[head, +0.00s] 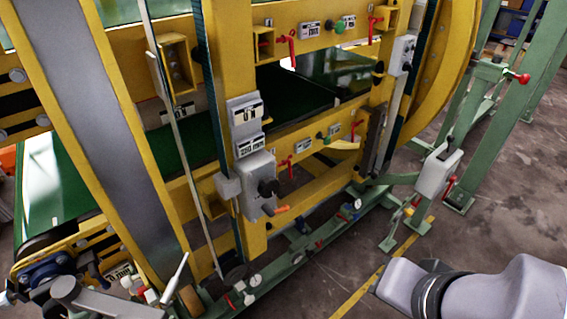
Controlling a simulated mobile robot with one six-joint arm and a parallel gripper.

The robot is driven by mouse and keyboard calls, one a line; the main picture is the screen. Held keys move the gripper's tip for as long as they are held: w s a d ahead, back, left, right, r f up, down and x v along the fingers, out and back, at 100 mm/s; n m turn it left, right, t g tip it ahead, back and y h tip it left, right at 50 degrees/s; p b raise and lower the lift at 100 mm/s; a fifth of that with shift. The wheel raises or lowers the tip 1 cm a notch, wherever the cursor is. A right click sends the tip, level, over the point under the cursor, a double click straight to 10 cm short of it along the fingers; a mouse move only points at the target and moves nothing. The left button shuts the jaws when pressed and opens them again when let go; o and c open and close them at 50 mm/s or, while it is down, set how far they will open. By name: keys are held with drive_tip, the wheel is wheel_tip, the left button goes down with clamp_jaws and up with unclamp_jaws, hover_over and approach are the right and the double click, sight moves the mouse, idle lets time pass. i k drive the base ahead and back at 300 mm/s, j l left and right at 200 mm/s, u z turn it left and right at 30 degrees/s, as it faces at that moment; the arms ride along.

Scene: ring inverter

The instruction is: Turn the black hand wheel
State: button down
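A grey control box (258,184) is fixed to the yellow post near the middle of the head view. A black round part (268,188) sticks out of its front, with an orange-red handle (281,210) just below. It may be the black hand wheel, but it is small and seen at an angle, so I cannot be sure. Grey links of my arm (490,291) show at the lower right, well apart from this box. My gripper is not in view, so its fingers and anything in them are hidden.
The yellow machine frame (232,60) and a green belt (185,150) fill the left and middle. Green floor rails (320,236) run along its foot. A green stand (482,130) with a grey box (438,172) is at the right. Bare floor (495,228) lies at the lower right.

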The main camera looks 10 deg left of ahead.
sight(268, 187)
drive_tip(key=i+u, duration=0.2)
drive_tip(key=u, duration=0.2)
drive_tip(key=i+l+u, duration=0.1)
drive_tip(key=u, duration=0.35)
drive_tip(key=i+l+u, duration=0.2)
drive_tip(key=u, duration=0.2)
drive_tip(key=i+l+u, duration=0.25)
drive_tip(key=u, duration=0.15)
